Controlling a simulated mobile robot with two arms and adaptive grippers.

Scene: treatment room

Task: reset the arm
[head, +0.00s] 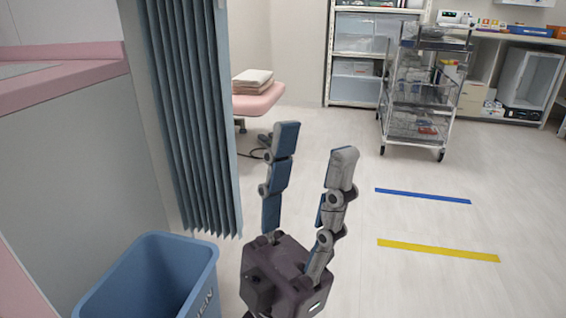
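My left gripper (314,156) stands upright in the lower middle of the head view. Its two jointed fingers are spread wide apart, with only floor showing between them. It is open and empty. It is just right of a blue bin and apart from everything else, as far as this view shows. My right gripper is not in view.
A blue bin (150,262) stands at the lower left, beneath a blue-grey curtain (190,120). A pink bed (258,102) with folded towels is behind. A wire cart (420,90) stands at the back right. The floor with blue (422,195) and yellow (438,250) strips is clear.

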